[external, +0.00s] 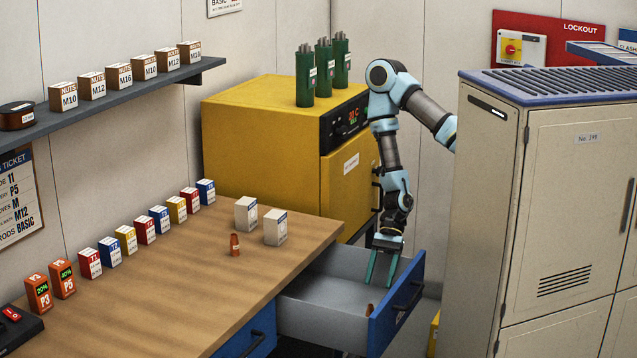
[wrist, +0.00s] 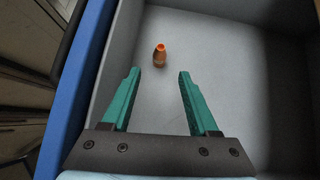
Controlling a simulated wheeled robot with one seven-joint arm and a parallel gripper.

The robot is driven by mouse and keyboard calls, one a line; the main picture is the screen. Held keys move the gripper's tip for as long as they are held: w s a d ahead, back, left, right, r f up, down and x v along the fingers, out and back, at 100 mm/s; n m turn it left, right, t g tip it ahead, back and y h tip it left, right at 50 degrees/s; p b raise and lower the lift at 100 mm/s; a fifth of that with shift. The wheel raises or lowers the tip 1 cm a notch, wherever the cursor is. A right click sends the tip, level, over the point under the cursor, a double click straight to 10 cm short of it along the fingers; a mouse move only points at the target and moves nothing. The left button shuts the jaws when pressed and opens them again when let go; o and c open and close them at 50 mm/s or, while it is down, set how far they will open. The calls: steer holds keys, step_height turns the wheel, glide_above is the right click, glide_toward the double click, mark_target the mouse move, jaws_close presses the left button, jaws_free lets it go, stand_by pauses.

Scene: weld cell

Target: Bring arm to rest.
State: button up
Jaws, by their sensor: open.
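My gripper (external: 383,268) has teal fingers and reaches down into the open drawer (external: 310,313) of the wooden-topped bench. The fingers are apart with nothing between them; they also show in the wrist view (wrist: 158,75). A small orange-brown nozzle-like piece (wrist: 159,55) stands on the grey drawer floor, just beyond the fingertips in the wrist view. It also shows in the external view (external: 369,309), partly hidden by the drawer front. My arm comes from behind the grey cabinet and bends down over the drawer.
A grey cabinet (external: 570,215) stands close at the right. A yellow oven (external: 260,140) carrying green canisters (external: 305,78) stands behind the drawer. The bench (external: 170,270) holds several small boxes, two white boxes (external: 275,228) and a copper-coloured piece (external: 235,245). A shelf (external: 110,95) holds nut boxes.

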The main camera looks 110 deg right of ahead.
steer(key=shift+v, duration=0.85)
